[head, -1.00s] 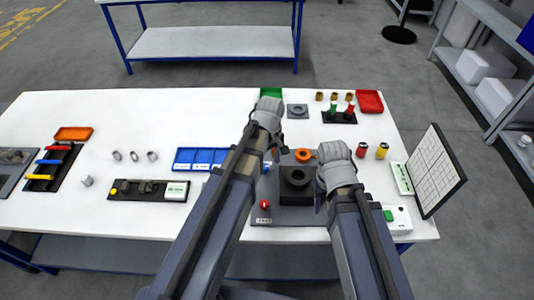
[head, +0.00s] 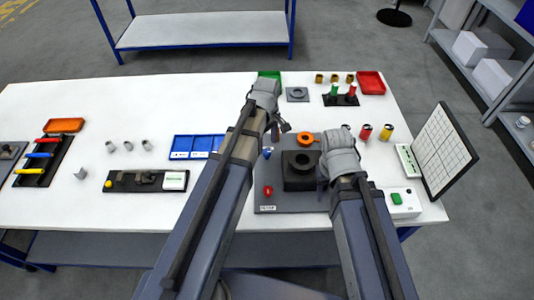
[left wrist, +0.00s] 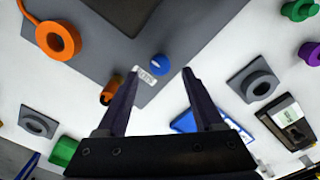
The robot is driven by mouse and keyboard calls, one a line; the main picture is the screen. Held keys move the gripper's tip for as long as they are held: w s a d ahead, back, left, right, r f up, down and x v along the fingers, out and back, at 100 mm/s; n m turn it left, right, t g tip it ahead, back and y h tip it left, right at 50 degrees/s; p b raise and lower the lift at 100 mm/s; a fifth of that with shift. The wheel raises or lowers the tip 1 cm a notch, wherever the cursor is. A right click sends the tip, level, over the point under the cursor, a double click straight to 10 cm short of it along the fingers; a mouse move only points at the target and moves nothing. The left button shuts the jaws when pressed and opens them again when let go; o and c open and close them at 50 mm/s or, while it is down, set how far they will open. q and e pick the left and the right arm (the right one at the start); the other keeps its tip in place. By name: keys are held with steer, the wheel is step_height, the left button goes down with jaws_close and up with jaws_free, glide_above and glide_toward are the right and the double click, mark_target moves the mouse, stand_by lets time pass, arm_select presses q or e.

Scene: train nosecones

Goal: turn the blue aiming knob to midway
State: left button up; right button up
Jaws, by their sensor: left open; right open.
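The blue aiming knob (left wrist: 160,63) shows in the left wrist view on the corner of a grey plate, beside a small white label. It has a pale pointer mark. In the head view the blue knob (head: 267,153) sits at the left edge of the grey plate (head: 285,205), just right of my left arm. My left gripper (left wrist: 158,75) is open, and the knob shows between its fingertips with nothing held. In the head view my left gripper (head: 277,126) is just above the knob. My right gripper (head: 325,180) is beside the black block, mostly hidden by its wrist; it is open.
A black block (head: 301,170) with a round opening stands on the plate, with an orange ring (head: 305,139) behind and a red knob (head: 268,190) in front. A tilted white panel (head: 444,150) stands at right.

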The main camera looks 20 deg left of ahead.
mark_target(267, 152)
arm_select(q)
steer(key=shift+f+b, duration=1.45)
steer(key=shift+f, duration=0.5)
arm_select(e)
steer(key=shift+f, duration=1.95)
arm_select(q)
steer(key=shift+c, duration=0.3)
jaws_close()
